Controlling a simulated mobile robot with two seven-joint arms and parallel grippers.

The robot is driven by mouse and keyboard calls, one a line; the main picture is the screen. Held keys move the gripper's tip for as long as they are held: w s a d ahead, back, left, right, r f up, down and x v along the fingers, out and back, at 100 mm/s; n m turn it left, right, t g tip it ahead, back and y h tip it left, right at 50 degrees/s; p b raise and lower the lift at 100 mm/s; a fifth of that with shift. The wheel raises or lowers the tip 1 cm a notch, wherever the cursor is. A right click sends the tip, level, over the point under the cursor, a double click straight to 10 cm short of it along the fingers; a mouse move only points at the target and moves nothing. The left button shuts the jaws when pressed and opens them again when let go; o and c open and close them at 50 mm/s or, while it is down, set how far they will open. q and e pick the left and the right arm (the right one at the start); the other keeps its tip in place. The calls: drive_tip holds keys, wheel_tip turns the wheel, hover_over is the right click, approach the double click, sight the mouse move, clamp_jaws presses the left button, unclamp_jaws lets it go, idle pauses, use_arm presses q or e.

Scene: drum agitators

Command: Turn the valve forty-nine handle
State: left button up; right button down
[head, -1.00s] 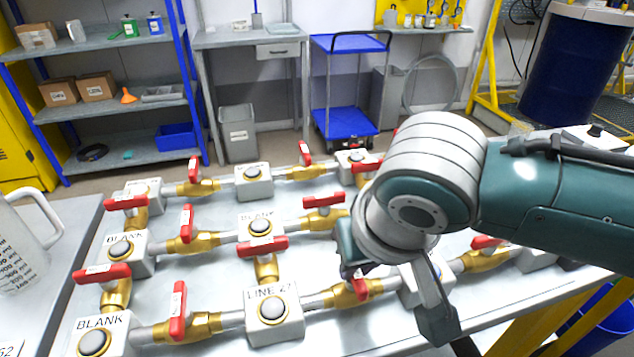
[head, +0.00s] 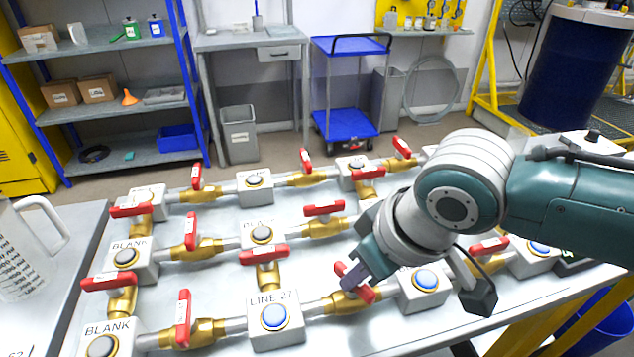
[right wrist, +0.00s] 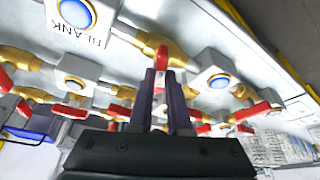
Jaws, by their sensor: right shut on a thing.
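A red valve handle (head: 362,292) sits on the brass valve (head: 338,304) in the front pipe row, just right of the box marked LINE 27 (head: 274,318). My right gripper (head: 350,277) is shut on this handle, which lies at a slant to the pipe. In the right wrist view the handle (right wrist: 162,55) shows between the two dark fingers of the gripper (right wrist: 163,80). No number forty-nine can be read on it; the fingers hide part of the handle. My left gripper is not in view.
Several other red-handled valves stand close by, such as one behind LINE 27 (head: 264,256) and one to its left (head: 183,318). A box with a blue lamp (head: 425,281) stands just right of the gripper. A clear jug (head: 25,250) stands at the left.

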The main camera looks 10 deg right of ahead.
drive_tip(key=n, duration=0.3)
drive_tip(key=shift+w+d+f+g+y+b, duration=0.1)
drive_tip(key=shift+f+g+y+b, duration=0.05)
drive_tip(key=shift+g+y+b, duration=0.2)
drive_tip(key=n+y+b, duration=0.1)
drive_tip(key=n+b, duration=0.1)
drive_tip(key=shift+n+g, duration=0.3)
drive_tip(key=shift+g, duration=0.05)
drive_tip(key=n+b, duration=0.2)
drive_tip(key=n+g+b, duration=0.1)
drive_tip(key=n, duration=0.1)
drive_tip(key=shift+w+f+g+y+b, duration=0.15)
drive_tip(key=shift+g+y+b, duration=0.15)
drive_tip(key=shift+b, duration=0.1)
drive_tip(key=shift+d+r+n+g+b, duration=0.15)
drive_tip(key=shift+n+g+b, duration=0.45)
drive_tip(key=shift+n+b, duration=0.95)
drive_tip(key=shift+n, duration=0.25)
drive_tip(key=shift+r, duration=0.1)
drive_tip(key=c, duration=0.9)
unclamp_jaws()
drive_tip(key=shift+o, duration=0.2)
